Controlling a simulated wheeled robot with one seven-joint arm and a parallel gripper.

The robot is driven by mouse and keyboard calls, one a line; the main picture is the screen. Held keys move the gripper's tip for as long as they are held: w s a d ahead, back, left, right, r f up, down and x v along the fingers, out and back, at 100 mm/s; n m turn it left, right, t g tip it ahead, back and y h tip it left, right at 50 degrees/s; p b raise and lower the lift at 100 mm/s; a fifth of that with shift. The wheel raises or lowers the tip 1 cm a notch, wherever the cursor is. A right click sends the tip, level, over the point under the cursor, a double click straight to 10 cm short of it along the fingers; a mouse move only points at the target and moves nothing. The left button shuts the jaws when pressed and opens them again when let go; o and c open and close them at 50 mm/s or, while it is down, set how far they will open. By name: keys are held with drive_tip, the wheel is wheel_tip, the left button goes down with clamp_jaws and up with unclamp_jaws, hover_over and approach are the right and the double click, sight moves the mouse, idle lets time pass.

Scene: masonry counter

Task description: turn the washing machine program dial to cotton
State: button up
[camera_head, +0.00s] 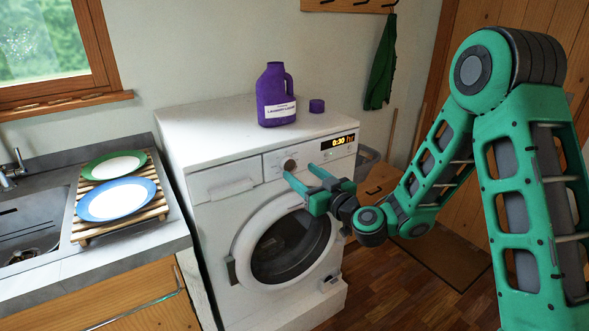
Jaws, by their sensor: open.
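The washing machine (215,218) is white and stands in the middle of the head view, its round door shut. Its program dial (290,165) is a small dark knob on the front panel, left of the lit display (338,142), which reads 0:30. The dial's markings are too small to read. My gripper (299,179) is open, with its two green fingers pointing left toward the panel. The fingertips are just below and right of the dial in the picture. I cannot tell whether they touch it.
At left, a counter (110,258) holds a wooden rack (82,232) with two plates, beside a sink (32,228). A green cloth (381,65) hangs behind. Wooden floor is free at lower right.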

sight(290, 164)
drive_tip(key=shift+x, duration=2.65)
drive_tip(key=shift+c, duration=0.3)
drive_tip(key=c, duration=0.9)
